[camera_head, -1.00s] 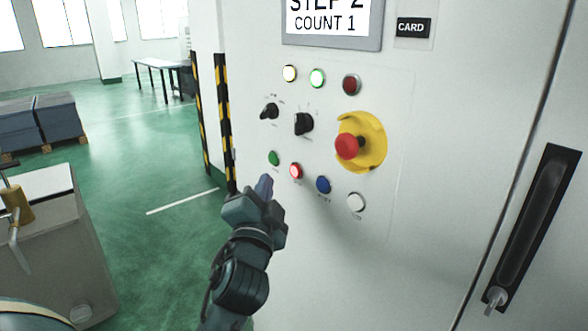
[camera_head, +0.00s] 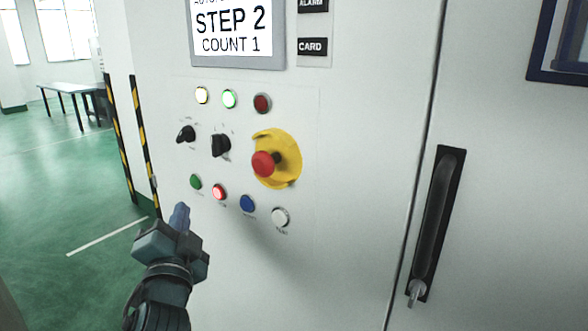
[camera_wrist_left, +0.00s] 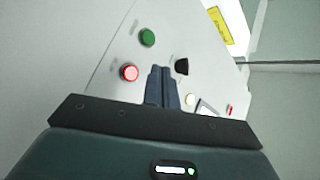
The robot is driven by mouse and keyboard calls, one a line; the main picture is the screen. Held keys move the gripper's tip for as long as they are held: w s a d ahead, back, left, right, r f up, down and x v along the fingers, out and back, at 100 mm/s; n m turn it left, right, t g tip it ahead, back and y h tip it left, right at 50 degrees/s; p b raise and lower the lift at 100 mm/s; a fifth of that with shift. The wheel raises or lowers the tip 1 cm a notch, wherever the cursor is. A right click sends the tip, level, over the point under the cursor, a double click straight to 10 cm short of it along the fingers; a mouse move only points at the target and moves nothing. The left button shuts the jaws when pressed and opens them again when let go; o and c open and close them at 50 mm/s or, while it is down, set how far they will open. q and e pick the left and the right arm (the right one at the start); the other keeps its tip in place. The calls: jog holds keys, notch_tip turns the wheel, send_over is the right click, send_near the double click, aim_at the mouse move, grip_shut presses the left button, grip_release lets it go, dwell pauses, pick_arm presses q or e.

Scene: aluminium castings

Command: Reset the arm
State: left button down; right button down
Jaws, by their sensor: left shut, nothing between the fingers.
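My left gripper (camera_head: 181,216) is in the lower left of the head view, in front of the white control cabinet. Its fingers are shut with nothing between them, and they also show in the left wrist view (camera_wrist_left: 162,85). The fingertips are just below the green button (camera_head: 196,182) and the lit red button (camera_head: 219,191); I cannot tell the exact gap to the panel. In the left wrist view the green button (camera_wrist_left: 147,37) and red button (camera_wrist_left: 129,73) lie left of the fingers. My right gripper is not in view.
The panel has a blue button (camera_head: 247,204), a white button (camera_head: 280,217), a red emergency stop (camera_head: 264,164) and two black knobs. The screen (camera_head: 236,30) reads STEP 2, COUNT 1. A door handle (camera_head: 437,224) is at right. Striped posts (camera_head: 145,145) stand left, by open green floor.

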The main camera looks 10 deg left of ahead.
pick_arm(q)
jog(key=s+d+f+g+h+p, duration=0.2)
jog(key=d+f+h, duration=0.25)
jog(key=f, duration=0.55)
jog(key=s+d+f+g+h+p, duration=0.1)
jog(key=s+d+f+g+h, duration=0.15)
jog(key=d+f, duration=0.45)
jog(key=s+d+f+n+g+h+p, duration=0.2)
jog(key=s+d+f+n+g+h, duration=0.2)
jog(key=s+f, duration=0.8)
jog(key=shift+s+d+f, duration=0.2)
jog(key=shift+s+f, duration=0.05)
jog(key=shift+f, duration=0.7)
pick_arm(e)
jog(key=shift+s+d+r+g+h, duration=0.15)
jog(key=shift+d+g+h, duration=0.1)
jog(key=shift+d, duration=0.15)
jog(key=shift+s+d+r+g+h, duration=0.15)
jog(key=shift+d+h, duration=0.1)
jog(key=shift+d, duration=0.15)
